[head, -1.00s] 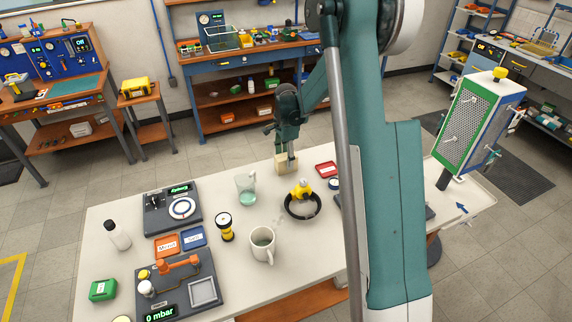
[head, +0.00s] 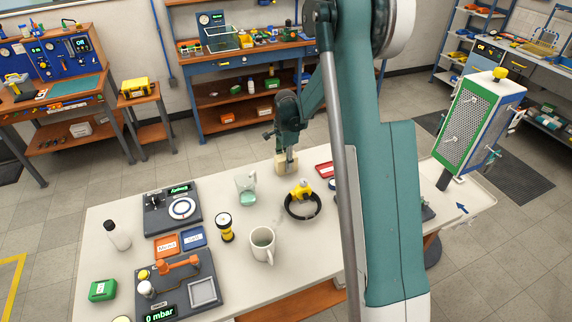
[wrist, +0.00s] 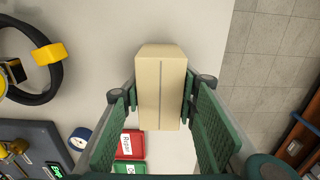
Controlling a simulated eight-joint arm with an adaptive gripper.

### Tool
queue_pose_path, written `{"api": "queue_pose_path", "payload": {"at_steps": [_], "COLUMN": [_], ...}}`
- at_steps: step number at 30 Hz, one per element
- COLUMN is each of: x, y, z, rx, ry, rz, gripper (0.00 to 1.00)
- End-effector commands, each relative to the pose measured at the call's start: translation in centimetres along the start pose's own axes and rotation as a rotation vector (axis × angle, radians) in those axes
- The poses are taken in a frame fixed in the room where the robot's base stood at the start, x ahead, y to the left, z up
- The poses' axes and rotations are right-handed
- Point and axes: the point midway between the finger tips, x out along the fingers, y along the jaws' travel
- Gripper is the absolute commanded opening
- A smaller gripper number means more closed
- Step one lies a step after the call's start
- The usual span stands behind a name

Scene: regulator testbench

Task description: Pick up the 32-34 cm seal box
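A beige box with a grey stripe along its top stands at the far edge of the white table. It is in the middle of the wrist view (wrist: 160,88) and small below my gripper in the head view (head: 281,168). No size marking is readable on it. My gripper (wrist: 161,95) has one green finger on each side of the box. Both finger pads appear to touch its sides. In the head view my gripper (head: 289,158) points down at the box, and its fingers partly cover it. The box appears to rest on the table.
A black ring with a yellow part (head: 302,203), a glass beaker (head: 246,189) and a white mug (head: 263,245) stand nearby on the table. A red tray (wrist: 130,144) lies close to the box. The floor (wrist: 265,70) shows beyond the table edge.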

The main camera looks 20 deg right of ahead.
Motion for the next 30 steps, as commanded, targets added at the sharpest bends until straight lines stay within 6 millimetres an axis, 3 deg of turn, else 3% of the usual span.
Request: {"api": "queue_pose_path", "payload": {"at_steps": [3,17,30], "x": [0.0,-0.8,-6.3], "y": [0.0,0.0,0.0], "z": [0.0,0.0,0.0], "rx": [0.0,0.0,0.0], "ry": [0.0,0.0,0.0], "rz": [0.0,0.0,0.0], "gripper": [0.17,0.17,0.17]}}
